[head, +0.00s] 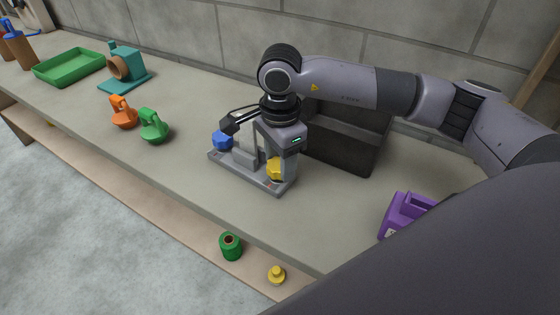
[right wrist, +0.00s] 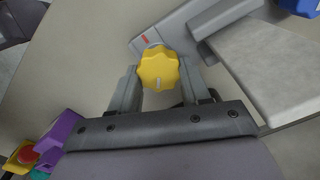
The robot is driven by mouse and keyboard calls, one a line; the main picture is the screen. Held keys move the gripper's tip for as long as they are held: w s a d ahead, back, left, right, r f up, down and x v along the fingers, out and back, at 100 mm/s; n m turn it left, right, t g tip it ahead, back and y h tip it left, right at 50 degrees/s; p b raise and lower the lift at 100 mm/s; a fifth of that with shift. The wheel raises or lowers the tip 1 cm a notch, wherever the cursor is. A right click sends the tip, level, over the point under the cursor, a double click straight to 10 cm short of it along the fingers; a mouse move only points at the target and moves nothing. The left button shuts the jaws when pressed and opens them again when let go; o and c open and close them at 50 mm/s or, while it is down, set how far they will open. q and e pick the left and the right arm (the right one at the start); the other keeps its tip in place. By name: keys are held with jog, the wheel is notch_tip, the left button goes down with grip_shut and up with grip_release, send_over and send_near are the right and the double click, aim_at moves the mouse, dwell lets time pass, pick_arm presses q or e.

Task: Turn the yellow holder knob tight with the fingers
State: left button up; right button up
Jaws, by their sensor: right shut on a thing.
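The yellow holder knob (head: 275,168) sits at the front right end of a grey holder (head: 218,155) on the bench. In the right wrist view the lobed yellow knob (right wrist: 158,68) shows face-on, with a pale mark on its face. My right gripper (right wrist: 158,82) is shut on the knob, one finger on each side of it. In the head view my right gripper (head: 281,160) reaches down over the holder and partly hides it. A blue knob (head: 222,140) is at the holder's other end. My left gripper is not in view.
A dark grey open box (head: 345,150) stands close behind my right gripper. Orange (head: 123,113) and green (head: 153,126) handled pieces, a teal device (head: 125,65) and a green tray (head: 70,67) are left. A lower shelf holds a green spool (head: 230,246).

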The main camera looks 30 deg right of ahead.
jog(key=m+b, duration=0.1)
jog(key=m, duration=0.1)
jog(key=shift+f+m, duration=0.1)
jog(key=shift+m, duration=0.3)
jog(key=m+b, duration=0.1)
jog(key=m, duration=0.2)
jog(key=shift+s+m+b, duration=0.15)
jog(key=shift+m+b, duration=0.15)
jog(key=shift+b, duration=0.1)
jog(key=shift+m+b, duration=0.3)
jog(key=shift+m, duration=0.6)
jog(key=m, duration=0.2)
jog(key=shift+a+m+b, duration=0.1)
jog(key=shift+m+b, duration=0.3)
jog(key=m, duration=0.2)
jog(key=shift+s+m, duration=0.1)
jog(key=shift+m, duration=0.2)
jog(key=m+b, duration=0.1)
jog(key=m, duration=0.3)
jog(key=shift+a+m, duration=0.1)
jog(key=shift+m, duration=0.2)
jog(key=m, duration=0.4)
jog(key=shift+a, duration=0.15)
jog(key=m, duration=0.4)
